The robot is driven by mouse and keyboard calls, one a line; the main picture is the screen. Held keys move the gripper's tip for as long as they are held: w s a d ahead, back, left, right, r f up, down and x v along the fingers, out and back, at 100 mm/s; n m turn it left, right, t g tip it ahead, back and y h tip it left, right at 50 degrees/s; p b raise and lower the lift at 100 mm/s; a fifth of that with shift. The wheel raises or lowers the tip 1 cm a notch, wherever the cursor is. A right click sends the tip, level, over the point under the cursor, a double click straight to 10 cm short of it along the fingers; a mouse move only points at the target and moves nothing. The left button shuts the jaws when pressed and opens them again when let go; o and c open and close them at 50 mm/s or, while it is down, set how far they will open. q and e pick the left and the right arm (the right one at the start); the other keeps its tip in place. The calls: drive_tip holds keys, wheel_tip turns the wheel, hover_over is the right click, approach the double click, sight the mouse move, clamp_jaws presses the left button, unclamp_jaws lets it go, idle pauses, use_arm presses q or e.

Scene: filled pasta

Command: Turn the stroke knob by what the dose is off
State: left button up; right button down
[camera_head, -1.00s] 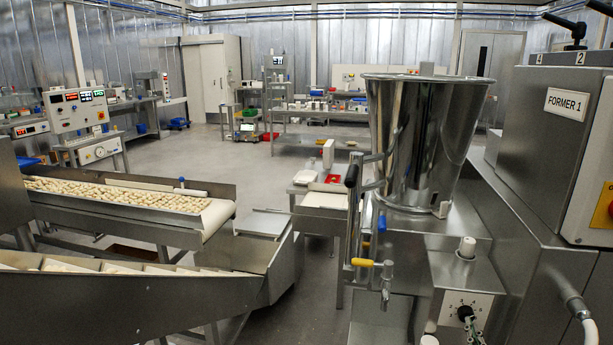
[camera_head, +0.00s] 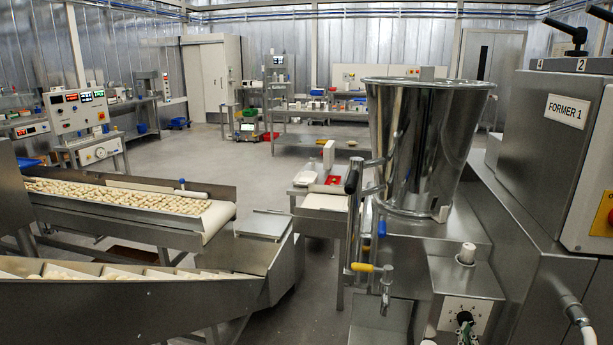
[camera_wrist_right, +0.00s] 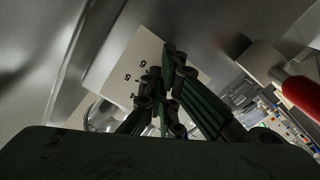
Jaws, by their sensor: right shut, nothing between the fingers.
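The filler has a steel hopper (camera_head: 425,140) with a small steel box below it. A white dial plate (camera_head: 484,312) with numbers is on the front of that box. My right gripper (camera_head: 464,318) is in front of the plate, at the bottom of the head view. In the right wrist view its dark green fingers (camera_wrist_right: 165,88) are shut with nothing between them, in front of the numbered dial plate (camera_wrist_right: 125,68). My left gripper is not in view.
A valve with a yellow handle (camera_head: 362,267) sticks out left of the box. A white cap (camera_head: 466,253) stands on the box. The FORMER 1 cabinet (camera_head: 540,140) closes off the right side. Conveyors with pasta (camera_head: 130,200) are at left. Floor in the middle is clear.

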drive_tip(key=shift+w+r, duration=0.1)
drive_tip(key=shift+r, duration=0.05)
drive_tip(key=f+p+v, duration=0.1)
drive_tip(key=p+v, duration=0.2)
drive_tip(key=v, duration=0.3)
idle(0.4)
drive_tip(key=shift+d+f, duration=0.1)
